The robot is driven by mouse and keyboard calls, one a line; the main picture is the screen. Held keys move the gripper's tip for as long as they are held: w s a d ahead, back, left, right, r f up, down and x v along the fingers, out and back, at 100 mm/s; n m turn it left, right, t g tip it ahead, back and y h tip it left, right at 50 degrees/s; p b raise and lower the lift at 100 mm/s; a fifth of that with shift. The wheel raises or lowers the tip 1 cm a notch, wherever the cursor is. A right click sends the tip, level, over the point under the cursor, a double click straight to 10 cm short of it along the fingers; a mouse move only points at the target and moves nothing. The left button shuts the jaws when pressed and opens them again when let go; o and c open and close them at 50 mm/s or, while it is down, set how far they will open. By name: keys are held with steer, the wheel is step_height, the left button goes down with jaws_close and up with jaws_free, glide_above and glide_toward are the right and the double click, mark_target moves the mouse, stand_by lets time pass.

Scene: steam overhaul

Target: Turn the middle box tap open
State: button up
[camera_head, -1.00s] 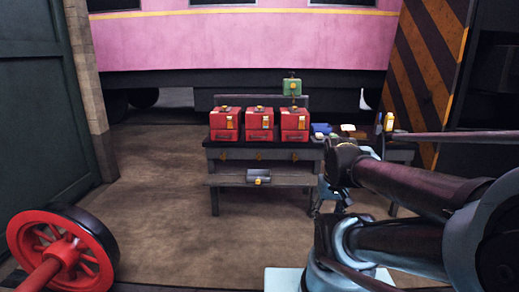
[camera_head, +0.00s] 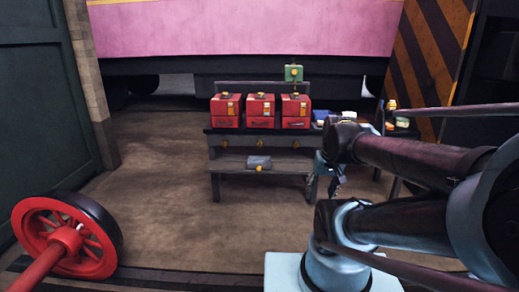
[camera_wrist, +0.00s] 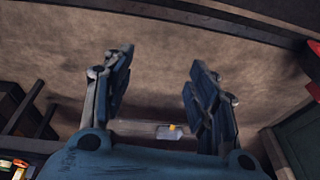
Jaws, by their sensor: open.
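Three red boxes stand in a row on a dark bench. The middle box (camera_head: 261,110) has a yellow label on its front. A small brass tap (camera_head: 261,143) shows below it at the bench's front; its handle angle is too small to tell. My gripper (camera_head: 331,178) hangs in front of the bench's right part, to the right of and lower than the middle tap. In the wrist view my gripper (camera_wrist: 160,62) is open and empty, with bare floor between its fingers. The tap cannot be made out there.
A green box (camera_head: 293,73) stands above the right red box. A red wheel (camera_head: 66,236) is at the lower left. The floor before the bench is clear.

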mark_target(260, 144)
steer(key=w+a+r+m+t+y, duration=0.2)
steer(key=w+a+r+m+t, duration=0.3)
steer(key=w, duration=0.9)
steer(key=w+a+r+m+y, duration=0.2)
steer(key=w+a+r, duration=0.35)
steer(key=w, duration=0.75)
steer(key=w+a+r+m+t+y, duration=0.25)
steer(key=w+a, duration=0.55)
steer(key=w, duration=0.6)
steer(key=w+a+f+m+t+h, duration=0.1)
steer(key=w+a+f+m+t, duration=0.1)
steer(key=w+f+m, duration=0.4)
steer(key=w+a+f+m+t, duration=0.2)
steer(key=w+m, duration=0.2)
steer(key=w, duration=0.4)
steer(key=w+a+f+m+t+h, duration=0.1)
steer(key=w+a+f+m+t, duration=0.15)
steer(key=w+f+m, duration=0.4)
steer(key=w+d+f+m+t+h, duration=0.1)
steer(key=w+f+m+h, duration=0.15)
steer(key=f+m, duration=0.45)
steer(key=w+f+m+h, duration=0.2)
steer(key=f+m+h, duration=0.1)
steer(key=f, duration=0.9)
steer(key=w, duration=1.7)
steer(key=shift+d+r, duration=0.1)
steer(key=shift+c, duration=0.5)
steer(key=shift+n, duration=0.3)
steer(key=c, duration=0.9)
